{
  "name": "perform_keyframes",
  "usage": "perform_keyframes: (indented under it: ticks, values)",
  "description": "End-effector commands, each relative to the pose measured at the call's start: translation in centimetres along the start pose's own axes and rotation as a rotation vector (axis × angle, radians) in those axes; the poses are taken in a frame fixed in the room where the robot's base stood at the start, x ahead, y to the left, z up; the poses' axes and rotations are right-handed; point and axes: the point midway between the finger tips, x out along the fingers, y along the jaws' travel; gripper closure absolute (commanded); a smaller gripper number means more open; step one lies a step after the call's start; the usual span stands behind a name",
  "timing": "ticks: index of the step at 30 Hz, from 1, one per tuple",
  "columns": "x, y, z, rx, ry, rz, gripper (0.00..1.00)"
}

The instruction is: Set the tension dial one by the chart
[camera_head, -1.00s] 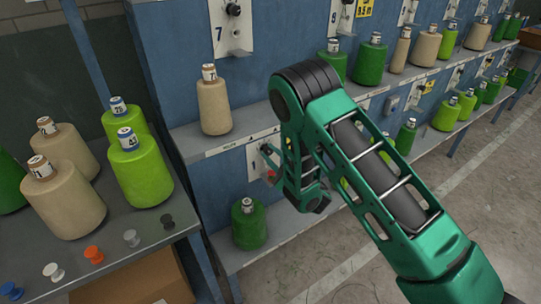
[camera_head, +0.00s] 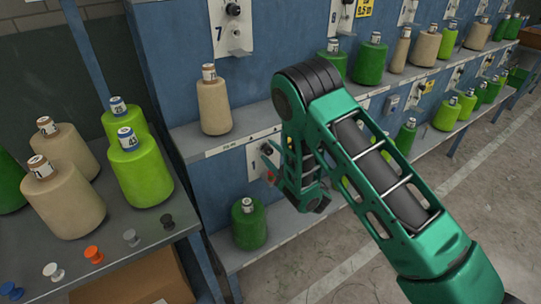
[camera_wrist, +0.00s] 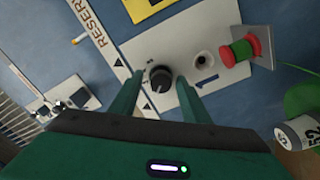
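The black tension dial (camera_wrist: 160,78) sits on a white panel (camera_wrist: 193,103) marked with a 1. In the wrist view my gripper (camera_wrist: 159,76) is open, with one green finger on each side of the dial; I cannot tell whether they touch it. A red and green spool-like part (camera_wrist: 240,50) and a round hole (camera_wrist: 204,59) are beside the dial on the panel. In the head view my gripper (camera_head: 270,162) is at the lower blue wall, partly hidden by my wrist. No chart can be read clearly.
A tan yarn cone (camera_head: 213,105) stands on the shelf above, and a green cone (camera_head: 249,228) on the shelf below. A table at left holds several cones and coloured pegs (camera_head: 93,254). A label strip (camera_wrist: 97,22) reads "RESER". Open floor (camera_head: 450,215) lies at right.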

Motion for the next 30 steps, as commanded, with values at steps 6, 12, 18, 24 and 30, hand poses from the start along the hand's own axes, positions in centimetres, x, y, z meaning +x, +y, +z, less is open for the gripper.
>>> perform_keyframes:
  ticks: [6, 12, 18, 24, 30]
  values:
    - [0.0, -0.1, -0.1, 0.002, 0.002, -0.001, 0.56]
    - [-0.6, -0.1, -0.1, 0.003, 0.001, -0.001, 0.56]
    - [-3.1, 0.0, 0.1, 0.005, -0.002, -0.001, 0.56]
    - [-7.1, -0.1, 0.1, 0.003, -0.003, -0.003, 0.56]
    - [-9.8, -0.1, 0.1, 0.002, -0.001, -0.002, 0.56]
